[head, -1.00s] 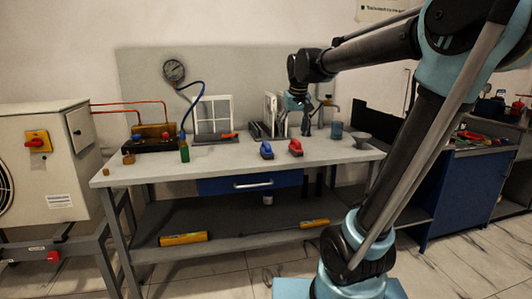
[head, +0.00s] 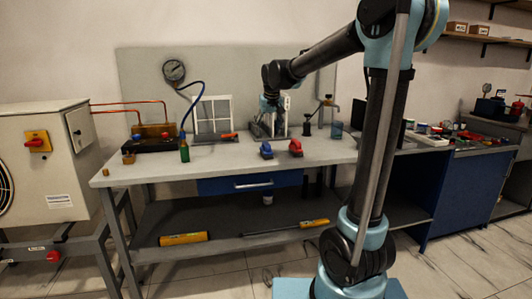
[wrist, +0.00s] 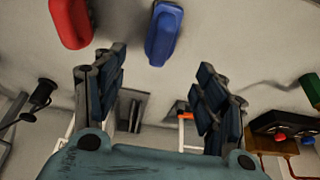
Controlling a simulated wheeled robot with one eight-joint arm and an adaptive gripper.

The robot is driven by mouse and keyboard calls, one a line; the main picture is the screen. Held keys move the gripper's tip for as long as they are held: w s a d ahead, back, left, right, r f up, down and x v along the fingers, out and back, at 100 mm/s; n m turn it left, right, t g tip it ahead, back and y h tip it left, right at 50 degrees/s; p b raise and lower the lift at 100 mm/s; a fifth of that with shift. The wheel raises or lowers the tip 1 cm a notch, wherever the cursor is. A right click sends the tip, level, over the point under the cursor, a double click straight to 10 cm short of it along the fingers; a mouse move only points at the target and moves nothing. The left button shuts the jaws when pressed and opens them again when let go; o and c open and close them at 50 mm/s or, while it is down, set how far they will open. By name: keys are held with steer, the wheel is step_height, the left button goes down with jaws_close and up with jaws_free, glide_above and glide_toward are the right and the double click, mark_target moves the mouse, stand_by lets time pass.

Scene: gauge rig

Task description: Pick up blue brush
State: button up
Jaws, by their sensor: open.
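The blue brush (head: 266,150) lies on the grey workbench (head: 330,152), near its front middle. It shows at the top centre of the wrist view (wrist: 164,34), beyond my fingertips and roughly between their lines. My gripper (head: 274,112) is above the back of the bench, behind the brush in the head view. In the wrist view my gripper (wrist: 160,90) has its two dark fingers spread wide, with nothing between them. The brush is apart from the fingers.
A red brush (head: 296,147) lies just right of the blue one. A blue cup (head: 337,130) stands right. The bench front between bottle and blue brush is clear.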

mark_target(266, 142)
steer(key=shift+x, duration=4.8)
steer(key=shift+c, duration=0.5)
steer(key=c, duration=1.2)
step_height(266, 142, up, 10)
steer(key=shift+r, duration=0.1)
